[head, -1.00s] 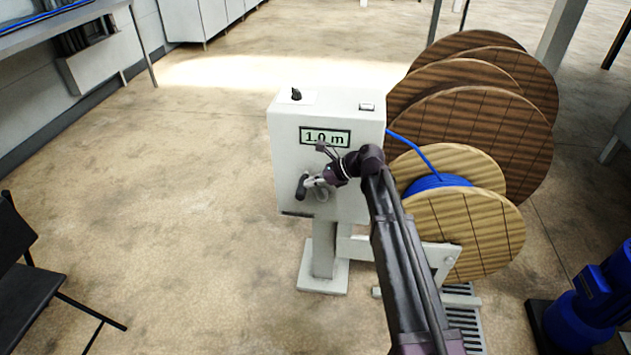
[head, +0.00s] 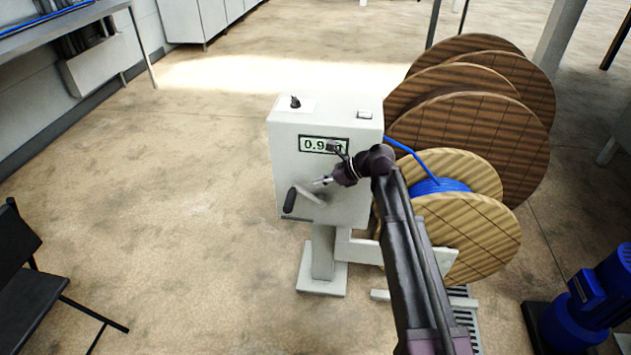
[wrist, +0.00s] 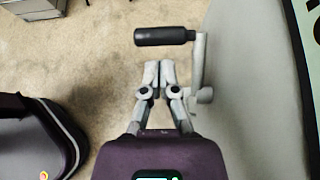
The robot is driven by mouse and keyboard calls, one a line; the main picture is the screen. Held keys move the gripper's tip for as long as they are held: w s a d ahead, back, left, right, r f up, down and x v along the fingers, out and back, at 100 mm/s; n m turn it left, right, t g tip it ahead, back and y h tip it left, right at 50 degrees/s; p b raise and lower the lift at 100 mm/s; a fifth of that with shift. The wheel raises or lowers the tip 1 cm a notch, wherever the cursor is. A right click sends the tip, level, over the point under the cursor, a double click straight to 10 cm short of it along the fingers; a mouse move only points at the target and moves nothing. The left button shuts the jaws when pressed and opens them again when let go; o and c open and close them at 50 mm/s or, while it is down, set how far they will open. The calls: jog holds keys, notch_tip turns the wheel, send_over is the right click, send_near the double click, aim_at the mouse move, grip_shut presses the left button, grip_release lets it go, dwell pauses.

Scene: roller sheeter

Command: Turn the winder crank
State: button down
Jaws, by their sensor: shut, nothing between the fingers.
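The winder crank has a dark handle (head: 290,200) and a grey arm on the front of the white winder box (head: 350,200). In the wrist view the black handle (wrist: 165,36) lies crosswise just beyond my fingertips, joined at its right end to the crank arm (wrist: 199,65). My gripper (head: 319,183) is in front of the box, up and right of the handle. In the wrist view my gripper (wrist: 159,66) is shut and empty, its fingertips a small gap from the handle.
A wooden spool of blue cable (head: 465,235) stands right of the box, with larger wooden reels (head: 475,130) behind it. A blue motor (head: 590,305) is at the lower right. A dark chair (head: 30,270) is at the left. The floor left of the box is clear.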

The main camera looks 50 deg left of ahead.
jog(key=w+d+r+p, duration=0.4)
jog(key=r+p, duration=0.3)
jog(key=shift+w+d+r, duration=0.25)
jog(key=shift+w+r, duration=0.05)
dwell(0.5)
jog(key=s+a+f+g+y+b, duration=0.2)
jog(key=f+b, duration=0.7)
jog(key=b, duration=0.5)
jog(key=s+a+f+g+y+b, duration=0.2)
jog(key=f+b, duration=0.7)
jog(key=b, duration=0.6)
jog(key=s+a+f+g+y+b, duration=0.3)
jog(key=f+b, duration=0.6)
jog(key=b, duration=0.6)
jog(key=shift+a+g+y, duration=0.2)
jog(key=shift+g+y, duration=0.2)
jog(key=shift+y, duration=0.1)
jog(key=shift+r, duration=0.1)
